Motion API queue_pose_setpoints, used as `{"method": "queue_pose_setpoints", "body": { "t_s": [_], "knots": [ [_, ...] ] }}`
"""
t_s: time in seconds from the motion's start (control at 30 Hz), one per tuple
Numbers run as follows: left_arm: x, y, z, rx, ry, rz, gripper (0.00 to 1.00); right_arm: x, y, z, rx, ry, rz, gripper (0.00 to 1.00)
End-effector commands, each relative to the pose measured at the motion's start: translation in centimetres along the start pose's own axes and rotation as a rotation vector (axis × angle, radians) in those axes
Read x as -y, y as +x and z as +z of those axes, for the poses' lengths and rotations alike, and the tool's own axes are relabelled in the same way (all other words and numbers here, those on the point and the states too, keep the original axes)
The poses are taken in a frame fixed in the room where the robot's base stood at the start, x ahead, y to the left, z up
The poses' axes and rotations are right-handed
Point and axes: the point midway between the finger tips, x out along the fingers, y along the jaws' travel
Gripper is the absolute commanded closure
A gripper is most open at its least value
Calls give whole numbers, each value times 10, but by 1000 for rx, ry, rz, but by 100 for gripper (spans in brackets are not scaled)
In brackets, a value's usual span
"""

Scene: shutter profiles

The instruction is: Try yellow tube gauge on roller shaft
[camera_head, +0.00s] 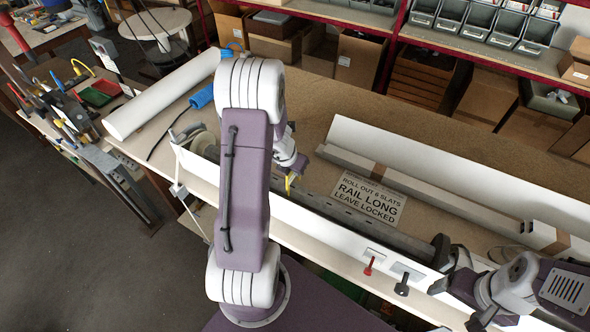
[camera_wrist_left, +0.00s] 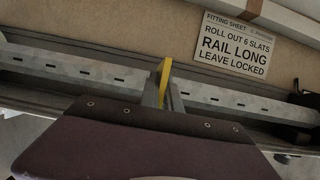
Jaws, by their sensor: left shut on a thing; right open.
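The yellow tube gauge (camera_head: 288,185) shows as a small yellow strip at the tip of my left gripper (camera_head: 291,177). In the left wrist view my left gripper (camera_wrist_left: 163,92) is shut on the yellow gauge (camera_wrist_left: 164,78), which stands out between the fingers. The roller shaft, a long grey slotted bar (camera_head: 352,217), lies in the white housing; it also crosses the left wrist view (camera_wrist_left: 90,70). The gauge overlaps the bar in that view; I cannot tell whether they touch. My right gripper (camera_head: 455,304) is open and empty, near the housing's right end.
A fitting sheet (camera_head: 368,197) reading "roll out 6 slats, rail long, leave locked" lies behind the shaft. A red handle (camera_head: 369,266) and a black handle (camera_head: 402,285) stick out in front. A white roll (camera_head: 160,95) lies at left. A long white panel (camera_head: 450,172) stands behind.

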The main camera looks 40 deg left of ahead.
Motion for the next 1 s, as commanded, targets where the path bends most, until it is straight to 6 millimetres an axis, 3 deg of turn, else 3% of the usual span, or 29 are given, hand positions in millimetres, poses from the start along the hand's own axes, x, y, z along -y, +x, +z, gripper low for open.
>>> {"method": "queue_pose_setpoints", "body": {
  "t_s": [1.0],
  "knots": [
    [0, 20, -8, 0, 0, 0, 100, 0, 21, 2, 0, 0, 0, 17]
  ]
}}
